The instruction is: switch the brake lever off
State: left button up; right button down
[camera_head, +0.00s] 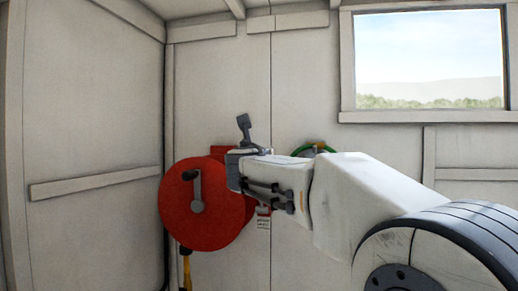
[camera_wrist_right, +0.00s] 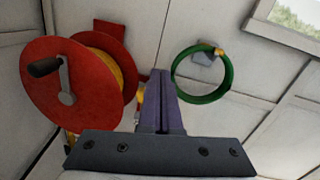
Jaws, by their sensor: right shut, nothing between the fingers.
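The red hose reel (camera_head: 208,225) is on the wall ahead, with a dark crank handle (camera_head: 195,190) on its face. In the right wrist view the reel (camera_wrist_right: 60,95) is at the left, with yellow hose on it. My right gripper (camera_head: 234,170) overlaps the reel's right edge in the head view. In the wrist view the gripper (camera_wrist_right: 160,78) has its fingers together, with nothing seen between them. I cannot pick out the brake lever for sure; the gripper covers the area right of the reel. My left gripper is out of view.
A green hose coil (camera_wrist_right: 203,98) hangs on the wall right of the reel. A red bracket (camera_wrist_right: 109,34) is on the wall behind the reel. A small label (camera_head: 263,223) is below my right wrist. A window (camera_head: 430,60) is at upper right.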

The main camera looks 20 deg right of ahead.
jog(key=shift+s+a+r, duration=0.3)
jog(key=shift+s+r, duration=0.2)
jog(key=shift+s+a+r, duration=0.25)
jog(key=shift+s+r, duration=0.2)
jog(key=shift+r, duration=0.05)
jog(key=s+a+f+m+g+y+b, duration=0.1)
jog(key=s+a+f+m+g+y, duration=0.25)
jog(key=f, duration=0.65)
jog(key=s+a+f+m+g+y+b, duration=0.15)
jog(key=a+f+m, duration=0.35)
jog(key=f, duration=0.5)
jog(key=s+a+f+m+g+y+b, duration=0.1)
jog(key=s+a+f+m+g+b, duration=0.3)
jog(key=f, duration=0.6)
jog(key=s+a+f+m+g+y+b, duration=0.1)
jog(key=s+a+f+m, duration=0.4)
jog(key=s+f, duration=0.6)
jog(key=s+a+f+m+g+y, duration=0.3)
jog(key=s+a+f+m+g, duration=0.2)
jog(key=s+f, duration=0.7)
jog(key=s+m+g, duration=0.1)
jog(key=s+m, duration=0.1)
jog(key=s, duration=0.1)
jog(key=shift+a+f+b, duration=0.15)
jog(key=shift+a+b, duration=0.1)
jog(key=shift+b, duration=0.1)
